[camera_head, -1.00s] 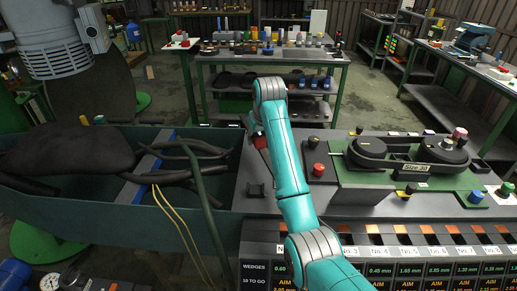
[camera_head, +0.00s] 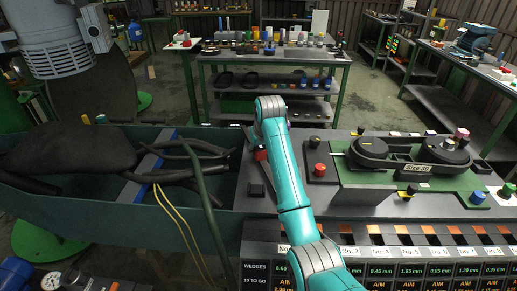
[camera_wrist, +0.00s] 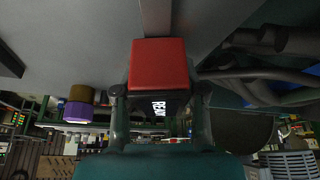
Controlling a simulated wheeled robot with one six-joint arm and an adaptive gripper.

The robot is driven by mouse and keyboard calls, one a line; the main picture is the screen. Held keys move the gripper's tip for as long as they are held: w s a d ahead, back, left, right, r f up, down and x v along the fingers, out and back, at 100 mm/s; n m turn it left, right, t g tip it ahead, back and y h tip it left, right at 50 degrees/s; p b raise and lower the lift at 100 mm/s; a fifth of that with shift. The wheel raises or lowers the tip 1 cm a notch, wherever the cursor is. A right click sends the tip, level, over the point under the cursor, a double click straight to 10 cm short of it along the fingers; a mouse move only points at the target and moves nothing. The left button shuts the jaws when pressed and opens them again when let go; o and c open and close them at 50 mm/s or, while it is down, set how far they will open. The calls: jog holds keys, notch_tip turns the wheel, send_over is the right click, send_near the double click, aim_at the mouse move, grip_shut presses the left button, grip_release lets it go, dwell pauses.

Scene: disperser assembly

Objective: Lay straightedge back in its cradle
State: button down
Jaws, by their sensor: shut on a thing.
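My gripper (camera_wrist: 160,92) is shut on a red block (camera_wrist: 158,62), with one finger on each side in the wrist view. I take the red block to be the straightedge's grip. A grey bar (camera_wrist: 156,16) runs from it to the picture's top edge. Lettering shows on a dark face below the block. In the head view, a bit of red (camera_head: 261,155) shows beside my teal arm, which hides most of the gripper. A small dark block-like thing (camera_head: 256,190) is on the grey bench just in front. I cannot make out the cradle for certain, nor whether the straightedge touches it.
A green trough (camera_head: 100,212) with dark hoses lies left of the bench. Right of my arm are a red button (camera_head: 319,170) and a green plate with black round housings (camera_head: 400,157). Labelled wedge slots (camera_head: 430,240) line the front.

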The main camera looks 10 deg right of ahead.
jog(key=shift+f, duration=0.25)
jog(key=c, duration=0.7)
grip_release()
jog(key=shift+o, duration=0.2)
jog(key=shift+r, duration=0.3)
jog(key=v, duration=1.2)
jog(key=shift+r, duration=0.25)
